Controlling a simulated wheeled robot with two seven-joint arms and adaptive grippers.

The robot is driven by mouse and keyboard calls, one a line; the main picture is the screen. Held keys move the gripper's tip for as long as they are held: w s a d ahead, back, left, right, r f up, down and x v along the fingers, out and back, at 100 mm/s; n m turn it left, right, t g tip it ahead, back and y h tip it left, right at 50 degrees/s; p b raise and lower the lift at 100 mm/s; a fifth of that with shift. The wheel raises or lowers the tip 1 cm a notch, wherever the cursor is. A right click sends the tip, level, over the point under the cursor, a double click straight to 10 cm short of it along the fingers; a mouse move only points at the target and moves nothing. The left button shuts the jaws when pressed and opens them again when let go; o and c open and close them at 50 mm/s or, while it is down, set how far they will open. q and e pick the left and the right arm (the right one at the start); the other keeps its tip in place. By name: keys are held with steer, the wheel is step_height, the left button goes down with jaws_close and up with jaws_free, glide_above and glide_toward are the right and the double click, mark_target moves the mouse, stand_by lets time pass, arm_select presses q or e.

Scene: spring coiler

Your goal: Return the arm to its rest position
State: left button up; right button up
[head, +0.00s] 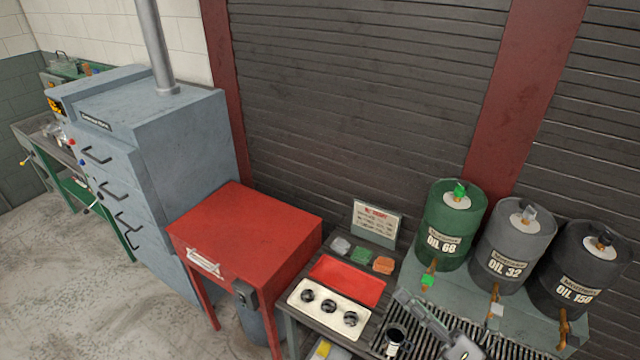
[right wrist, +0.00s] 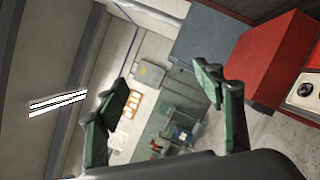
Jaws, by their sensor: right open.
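My right gripper (right wrist: 163,92) is open in the right wrist view. Its two dark green fingers stand wide apart, with nothing held between them. Beyond them are the grey cabinet, the red cabinet (right wrist: 270,55) and, farther off, the green bench (right wrist: 180,133). My left gripper is in neither view.
A green drum (head: 448,235), grey drum (head: 510,255) and black drum (head: 578,280) stand right.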

steer(key=w+d+f+m+t+h, duration=0.1)
steer(key=w+d+m+t+h, duration=0.15)
steer(key=d+m+h, duration=0.55)
steer(key=w+d+f+m+t+h, duration=0.25)
steer(key=d+m+h, duration=0.25)
steer(key=d+m, duration=0.35)
steer(key=s+d+f+m+g+h, duration=0.35)
steer(key=f+m, duration=0.25)
steer(key=f, duration=0.4)
steer(key=s+d+f+m+g+h, duration=0.3)
steer(key=s+d+f+m+g, duration=0.15)
steer(key=f+m, duration=0.35)
steer(key=s+a+f+m+g+y, duration=0.2)
steer(key=s+a+f+g, duration=0.2)
steer(key=s+f, duration=0.45)
steer(key=s+a+f+m+g+y, duration=0.1)
steer(key=s+a+f+g+y, duration=0.25)
steer(key=s+f, duration=0.5)
step_height(320, 180, down, 33)
steer(key=a+g+b, duration=0.2)
arm_select(q)
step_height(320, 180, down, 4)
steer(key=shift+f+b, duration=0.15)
steer(key=shift+b, duration=1)
arm_select(e)
steer(key=s+f+n+g, duration=0.1)
steer(key=s+f, duration=1.8)
steer(key=shift+d+f, duration=0.15)
steer(key=shift+f, duration=0.25)
steer(key=shift+g, duration=0.25)
